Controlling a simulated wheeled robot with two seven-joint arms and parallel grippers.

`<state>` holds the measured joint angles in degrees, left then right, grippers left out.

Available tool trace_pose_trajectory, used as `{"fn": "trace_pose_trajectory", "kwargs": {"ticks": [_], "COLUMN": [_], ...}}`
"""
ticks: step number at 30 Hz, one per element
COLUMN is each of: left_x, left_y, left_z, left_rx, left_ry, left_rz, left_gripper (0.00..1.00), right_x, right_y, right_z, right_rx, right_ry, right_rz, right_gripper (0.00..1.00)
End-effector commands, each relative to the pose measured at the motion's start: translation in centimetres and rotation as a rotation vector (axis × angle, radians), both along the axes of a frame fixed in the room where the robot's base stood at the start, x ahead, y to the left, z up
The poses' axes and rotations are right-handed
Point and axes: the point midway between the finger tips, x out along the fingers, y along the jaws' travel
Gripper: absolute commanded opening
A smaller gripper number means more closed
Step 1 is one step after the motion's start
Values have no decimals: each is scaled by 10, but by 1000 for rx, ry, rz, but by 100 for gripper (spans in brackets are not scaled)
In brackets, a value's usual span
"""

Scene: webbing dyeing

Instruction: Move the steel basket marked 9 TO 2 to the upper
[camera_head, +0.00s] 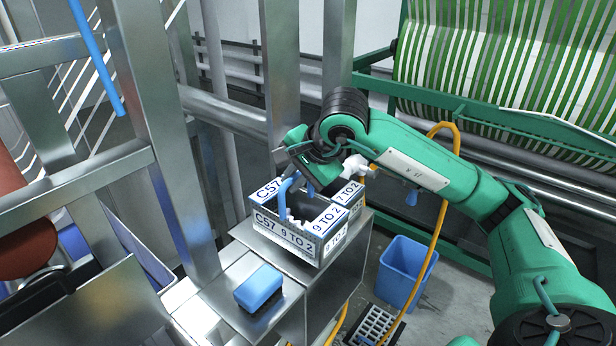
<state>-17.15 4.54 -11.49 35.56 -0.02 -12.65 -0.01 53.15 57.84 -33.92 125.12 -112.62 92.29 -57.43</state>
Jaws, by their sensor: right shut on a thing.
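The steel basket (267,237) carries white labels with blue lettering, reading C57 and 9 TO 2. It is at the steel stand's top (345,258), in the middle of the view; I cannot tell whether it touches the surface. My right gripper (318,188) reaches over its far side from the upper right and is shut on the basket; the fingertips are partly hidden. A blue curved piece and white items show inside the basket. A label reading 7 TO 2 shows at its right. My left gripper is out of view.
A blue sponge-like block (259,288) lies on the lower steel step in front. A blue bin (403,272) stands on the floor at right, near a yellow hose (433,245). Steel posts (281,70) rise behind the basket. Green striped webbing (510,60) hangs at the back right.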

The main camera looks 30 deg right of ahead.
Motion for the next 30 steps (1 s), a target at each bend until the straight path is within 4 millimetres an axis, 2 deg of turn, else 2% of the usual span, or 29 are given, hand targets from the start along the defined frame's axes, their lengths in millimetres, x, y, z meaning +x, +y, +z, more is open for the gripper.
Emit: {"fn": "trace_pose_trajectory", "kwargs": {"ticks": [3, 14, 21, 30], "left_x": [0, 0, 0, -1], "left_y": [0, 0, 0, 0], "left_z": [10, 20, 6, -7], "left_rx": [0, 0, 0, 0], "left_ry": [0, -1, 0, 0], "left_rz": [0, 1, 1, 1], "left_gripper": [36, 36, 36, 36], "right_x": [13, 37, 37, 37], "right_y": [6, 14, 13, 13], "right_z": [3, 3, -20, -35], "right_rx": [1, 0, -1, -1], "right_ry": [-1, -3, -1, -4], "right_rz": [1, 1, 0, 0], "right_gripper": [0, 0, 0, 0]}}
